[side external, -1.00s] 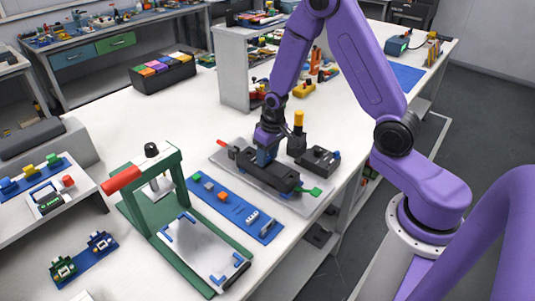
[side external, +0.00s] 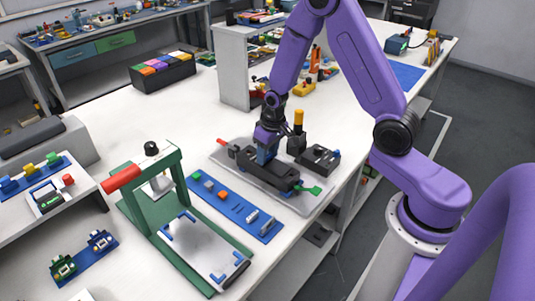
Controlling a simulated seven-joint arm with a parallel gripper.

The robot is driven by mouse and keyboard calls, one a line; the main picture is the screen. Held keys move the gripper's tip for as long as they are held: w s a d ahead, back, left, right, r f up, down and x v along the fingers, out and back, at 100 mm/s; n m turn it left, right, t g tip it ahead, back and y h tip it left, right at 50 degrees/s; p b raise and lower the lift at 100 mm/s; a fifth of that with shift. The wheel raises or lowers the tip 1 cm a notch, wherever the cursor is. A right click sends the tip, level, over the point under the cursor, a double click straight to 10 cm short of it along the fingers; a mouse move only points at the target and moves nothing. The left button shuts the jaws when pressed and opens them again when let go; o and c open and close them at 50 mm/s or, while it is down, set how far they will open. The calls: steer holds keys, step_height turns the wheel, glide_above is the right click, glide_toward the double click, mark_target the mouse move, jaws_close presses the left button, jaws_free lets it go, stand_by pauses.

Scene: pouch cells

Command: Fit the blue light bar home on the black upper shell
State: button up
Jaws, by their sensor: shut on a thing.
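The black upper shell (side external: 250,168) is a long dark block lying on a light grey plate (side external: 308,207) near the right edge of the white bench. My gripper (side external: 267,149) points down over the middle of the shell. It is shut on a small blue piece, which I take to be the blue light bar (side external: 265,157). The blue piece meets the shell's top in the picture. I cannot tell whether it is seated, because the contact is small and partly hidden by the gripper.
A black fixture with a yellow-topped post (side external: 298,122) stands close behind my gripper. A black block (side external: 319,159) lies to its right. A blue strip with small parts (side external: 234,208) and a green press with a red handle (side external: 122,180) stand left. Free bench lies behind.

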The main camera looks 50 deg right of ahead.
steer(key=shift+f, duration=0.4)
stand_by(0.6)
steer(key=o, duration=1.1)
steer(key=shift+r, duration=0.1)
steer(key=s+r, duration=0.1)
steer(key=r, duration=1)
steer(key=s+r, duration=0.1)
steer(key=r, duration=0.5)
steer(key=shift+s, duration=0.35)
